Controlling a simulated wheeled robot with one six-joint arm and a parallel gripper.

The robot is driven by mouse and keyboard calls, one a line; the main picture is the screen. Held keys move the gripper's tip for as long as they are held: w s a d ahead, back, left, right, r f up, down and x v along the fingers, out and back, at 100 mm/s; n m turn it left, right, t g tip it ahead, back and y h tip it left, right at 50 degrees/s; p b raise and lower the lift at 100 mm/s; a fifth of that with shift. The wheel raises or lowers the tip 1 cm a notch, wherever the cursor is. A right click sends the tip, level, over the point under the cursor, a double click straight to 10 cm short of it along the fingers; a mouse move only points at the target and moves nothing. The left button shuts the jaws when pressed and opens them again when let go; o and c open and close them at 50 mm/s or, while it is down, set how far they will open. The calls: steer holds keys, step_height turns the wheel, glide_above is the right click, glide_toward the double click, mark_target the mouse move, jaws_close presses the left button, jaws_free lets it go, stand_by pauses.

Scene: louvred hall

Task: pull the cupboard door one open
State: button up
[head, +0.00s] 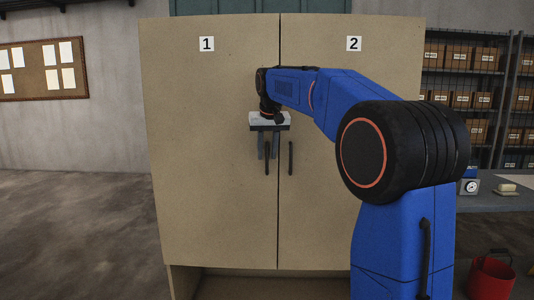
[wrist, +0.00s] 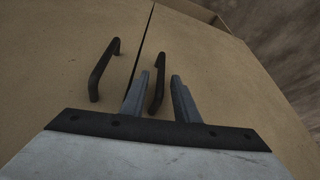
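Cupboard door one (head: 200,140) is the left door, marked 1, and it is closed. Its black upright handle (head: 267,160) is near the seam between the doors. My gripper (head: 268,152) is in front of this handle, with its fingers open on either side of the handle's line. In the wrist view the same handle (wrist: 156,92) shows between the two grey fingertips (wrist: 160,80), with gaps at both sides. How deep the fingers reach around the bar cannot be told. The upper part of the handle is partly hidden by my gripper in the head view.
Door two (head: 350,80) is closed, and its handle (head: 291,158) stands close to the right of my gripper. A grey table (head: 500,203) and a red bucket (head: 490,277) are at the right. The floor at the left (head: 80,230) is clear.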

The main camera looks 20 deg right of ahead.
steer(key=shift+f, duration=0.15)
steer(key=shift+c, duration=0.3)
jaws_close()
